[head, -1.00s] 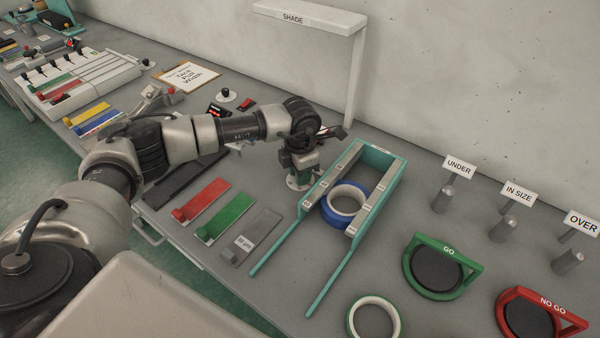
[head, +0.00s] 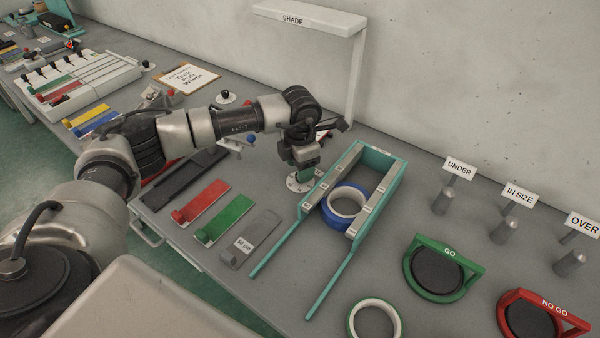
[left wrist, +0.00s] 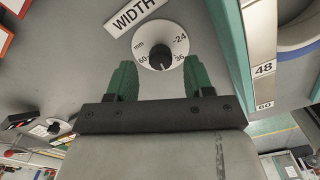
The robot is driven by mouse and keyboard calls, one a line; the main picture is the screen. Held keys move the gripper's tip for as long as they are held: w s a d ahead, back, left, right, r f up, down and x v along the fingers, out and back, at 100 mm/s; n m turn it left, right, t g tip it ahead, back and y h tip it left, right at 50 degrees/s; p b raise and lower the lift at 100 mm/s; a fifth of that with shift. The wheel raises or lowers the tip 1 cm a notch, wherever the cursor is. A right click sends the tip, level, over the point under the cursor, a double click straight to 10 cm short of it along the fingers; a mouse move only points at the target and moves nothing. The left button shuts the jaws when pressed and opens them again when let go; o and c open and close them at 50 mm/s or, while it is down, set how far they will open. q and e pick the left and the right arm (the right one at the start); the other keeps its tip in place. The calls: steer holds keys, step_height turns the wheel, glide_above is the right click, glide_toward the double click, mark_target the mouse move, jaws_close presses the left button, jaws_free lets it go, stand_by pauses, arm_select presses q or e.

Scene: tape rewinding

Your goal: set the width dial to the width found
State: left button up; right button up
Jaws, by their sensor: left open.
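The width dial is a white disc (left wrist: 163,38) with a black knob (left wrist: 160,58), beside a WIDTH label (left wrist: 136,12) in the left wrist view. Its scale reads mm, with 24, 36 and 60 visible; I cannot tell where the knob points. My left gripper (left wrist: 160,76) is open, its two green fingers on either side of the knob with gaps visible. In the head view my left gripper (head: 303,163) hangs over the dial disc (head: 298,184), hiding the knob. A blue tape roll (head: 346,204) sits inside the teal stepped width gauge (head: 378,160).
The gauge's side wall stands close right of my gripper. Red (head: 202,201), green (head: 224,219) and grey (head: 250,237) strips lie in front. GO (head: 445,252) and NO GO (head: 540,312) rings, a green-edged roll (head: 350,323) and labelled posts stand right. The SHADE post (head: 356,75) rises behind.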

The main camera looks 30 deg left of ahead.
arm_select(q)
step_height(320, 180, up, 8)
steer(key=b, duration=0.1)
steer(key=shift+r, duration=0.1)
stand_by(0.4)
